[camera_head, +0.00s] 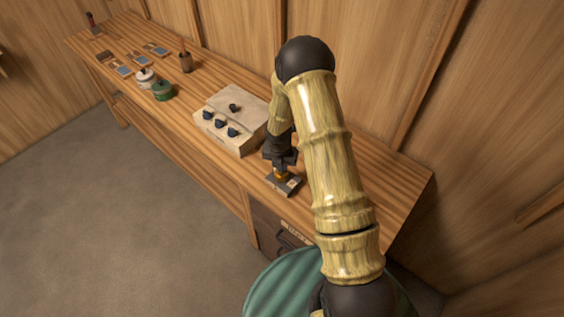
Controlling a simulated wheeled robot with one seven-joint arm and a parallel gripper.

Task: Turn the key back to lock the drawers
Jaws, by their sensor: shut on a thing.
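My gripper (281,168) is over the front edge of the bench, pointing down. It is shut on a small orange-brass piece, which looks like the key (281,175). The key stands over a small dark block with pale patches (286,187), which looks like the lock, on the bench top. The key's turn angle is too small to tell. Below the bench top, the dark drawer front (268,220) shows, with a pale label and a dark handle. My arm hides part of the drawers.
On the wooden bench (330,165), a pale box with several dark knobs (232,110) stands left of my gripper. Farther left are a green pot (163,91), a white pot (145,77), a brown cup (186,62) and several small cards. A wooden wall (390,60) runs behind.

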